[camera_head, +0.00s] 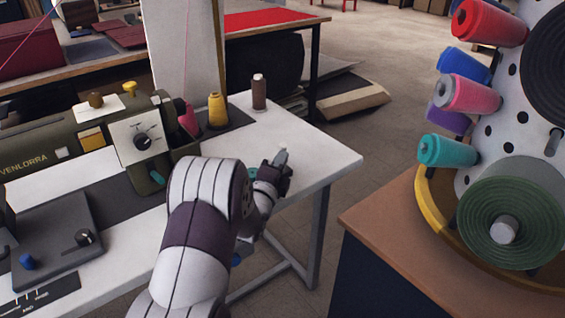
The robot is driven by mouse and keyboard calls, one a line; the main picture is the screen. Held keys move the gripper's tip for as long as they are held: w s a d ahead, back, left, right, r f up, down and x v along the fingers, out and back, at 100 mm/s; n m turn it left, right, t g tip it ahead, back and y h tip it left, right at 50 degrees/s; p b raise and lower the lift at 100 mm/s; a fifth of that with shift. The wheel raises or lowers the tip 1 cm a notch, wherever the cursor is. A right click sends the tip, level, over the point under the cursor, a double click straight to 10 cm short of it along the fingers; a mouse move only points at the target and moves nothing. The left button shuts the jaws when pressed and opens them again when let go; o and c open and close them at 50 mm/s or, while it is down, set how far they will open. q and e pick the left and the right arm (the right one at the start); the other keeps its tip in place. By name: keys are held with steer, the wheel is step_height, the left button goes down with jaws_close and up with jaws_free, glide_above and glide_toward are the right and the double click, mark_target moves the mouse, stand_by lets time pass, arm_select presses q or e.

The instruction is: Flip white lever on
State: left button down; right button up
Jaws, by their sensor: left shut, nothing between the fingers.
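I cannot make out a white lever for certain in the head view. A green sewing machine (50,145) marked "VENLORRA" stands on the white table at the left. My left gripper (281,156) is shut and empty over the right part of the white table, to the right of the machine. My left arm hides part of the table and machine front. My right gripper is out of view.
A yellow thread spool (217,110) and a brown one (259,92) stand at the table's back. A brown-topped cabinet (385,215) at the right bears a white perforated rack with several coloured spools. A floor gap (345,145) separates table and cabinet.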

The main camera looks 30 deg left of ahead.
arm_select(q)
steer(key=n+p, duration=0.1)
steer(key=a+r+g+p, duration=0.1)
steer(key=n+p, duration=0.1)
steer(key=shift+w+a+r+n+g, duration=0.2)
steer(key=shift+w+r+n+g, duration=0.05)
steer(key=shift+n+g, duration=0.05)
steer(key=shift+w+a+n+g+p, duration=0.1)
steer(key=shift+a+n+g+p, duration=0.2)
steer(key=shift+n+p, duration=0.15)
steer(key=shift+w+a+f+n+h, duration=0.15)
steer(key=shift+a+n+h, duration=0.1)
steer(key=shift+h, duration=0.15)
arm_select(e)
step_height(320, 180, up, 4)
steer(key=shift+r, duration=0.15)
